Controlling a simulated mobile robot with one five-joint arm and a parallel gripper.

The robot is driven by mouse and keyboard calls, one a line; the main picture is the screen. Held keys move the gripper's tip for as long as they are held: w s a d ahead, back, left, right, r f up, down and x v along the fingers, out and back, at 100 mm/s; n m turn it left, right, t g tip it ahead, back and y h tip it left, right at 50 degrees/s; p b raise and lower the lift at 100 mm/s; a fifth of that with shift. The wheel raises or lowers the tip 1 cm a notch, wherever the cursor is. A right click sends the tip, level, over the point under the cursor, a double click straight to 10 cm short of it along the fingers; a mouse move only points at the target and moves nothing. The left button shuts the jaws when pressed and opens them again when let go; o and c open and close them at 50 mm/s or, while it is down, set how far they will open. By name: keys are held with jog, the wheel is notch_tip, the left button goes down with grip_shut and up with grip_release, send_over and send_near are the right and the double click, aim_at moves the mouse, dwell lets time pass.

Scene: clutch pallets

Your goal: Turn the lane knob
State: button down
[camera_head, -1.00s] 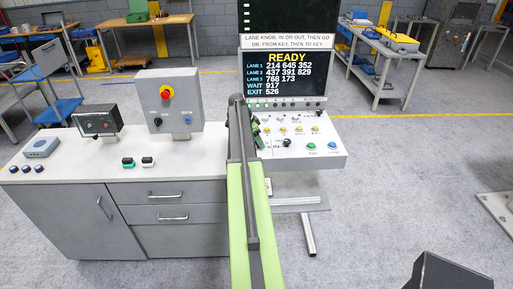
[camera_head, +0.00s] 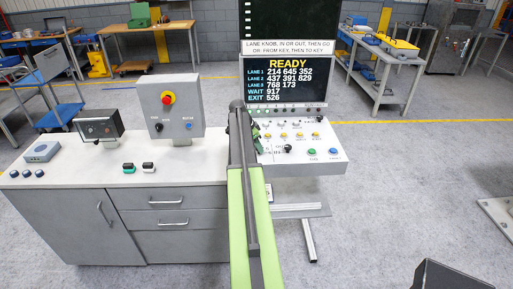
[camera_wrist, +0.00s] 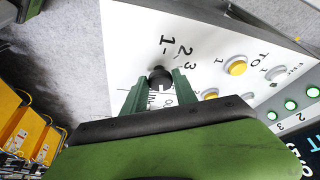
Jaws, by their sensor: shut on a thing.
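The lane knob (camera_wrist: 160,76) is a round black knob on a white panel in the wrist view, with 1, 2 and 3 printed beside it. My gripper (camera_wrist: 158,88) has its green fingers on both sides of the knob and is shut on it. The knob's pointer direction is not clear. In the head view my arm hides this knob, and only a bit of my gripper (camera_head: 257,138) shows at the left end of the console (camera_head: 316,157). The screen (camera_head: 288,80) above reads READY, with lane numbers.
Yellow buttons (camera_wrist: 236,67) sit close to the knob. The console also has another black knob (camera_head: 288,148), a green button (camera_head: 312,152) and a blue button (camera_head: 334,152). A grey cabinet (camera_head: 75,215) with a control box (camera_head: 172,108) stands at left. The floor at right is mostly clear.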

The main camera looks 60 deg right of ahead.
jog(key=n+t, duration=0.1)
jog(key=n, duration=0.1)
jog(key=s+n+t, duration=0.1)
jog(key=n, duration=0.2)
jog(key=shift+s+d+n+h, duration=0.1)
jog(key=shift+d+n+h, duration=0.1)
jog(key=shift+n+h, duration=0.15)
jog(key=n+t, duration=0.2)
jog(key=n, duration=0.2)
jog(key=shift+s+d+r+n, duration=0.1)
jog(key=shift+n, duration=0.15)
jog(key=n, duration=0.2)
jog(key=n+t+y, duration=0.1)
jog(key=n, duration=0.2)
jog(key=shift+s+d+t+y, duration=0.1)
jog(key=shift+d+t+y, duration=0.1)
jog(key=shift+t+y, duration=0.1)
jog(key=n, duration=0.2)
jog(key=n+t+y, duration=0.1)
jog(key=n, duration=0.2)
jog(key=shift+d+y, duration=0.1)
jog(key=shift+y, duration=0.15)
jog(key=shift+n, duration=0.3)
jog(key=c, duration=1)
grip_release()
